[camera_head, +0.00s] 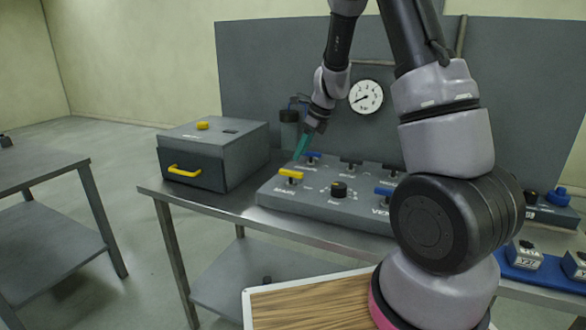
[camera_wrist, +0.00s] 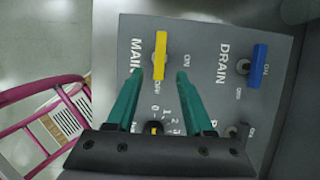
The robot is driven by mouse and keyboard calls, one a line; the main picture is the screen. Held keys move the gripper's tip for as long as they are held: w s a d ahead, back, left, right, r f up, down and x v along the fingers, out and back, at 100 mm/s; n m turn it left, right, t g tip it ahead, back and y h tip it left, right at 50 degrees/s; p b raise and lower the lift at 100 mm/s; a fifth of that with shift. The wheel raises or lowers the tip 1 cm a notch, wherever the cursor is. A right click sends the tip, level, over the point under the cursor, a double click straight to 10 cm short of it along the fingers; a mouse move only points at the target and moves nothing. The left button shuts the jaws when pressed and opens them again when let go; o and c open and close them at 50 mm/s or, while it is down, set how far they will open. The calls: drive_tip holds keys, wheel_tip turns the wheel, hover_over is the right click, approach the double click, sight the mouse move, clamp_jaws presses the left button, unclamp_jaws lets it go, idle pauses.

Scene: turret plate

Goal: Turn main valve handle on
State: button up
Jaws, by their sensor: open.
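The main valve handle is a yellow bar (camera_head: 291,174) at the left end of the grey panel (camera_head: 320,205). In the wrist view the yellow handle (camera_wrist: 161,54) lies beside the MAIN label. Its long side runs up and down the picture, its lower end toward the OFF mark, with the ON mark to its right. My gripper (camera_wrist: 160,74) is open, its teal fingers on either side of the handle's lower part in the picture. In the head view my gripper (camera_head: 301,149) hangs just above and behind the handle. Contact with the handle cannot be told.
A blue DRAIN handle (camera_wrist: 259,66) sits to the right of the main handle. A black dial knob (camera_head: 339,189) and other blue and black handles share the panel. A grey box with a yellow handle (camera_head: 185,172) stands to the left. A round gauge (camera_head: 366,97) hangs behind.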

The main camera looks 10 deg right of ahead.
sight(292, 171)
drive_tip(key=x, duration=0.7)
drive_tip(key=shift+w+f, duration=0.1)
drive_tip(key=shift+f, duration=0.05)
clamp_jaws()
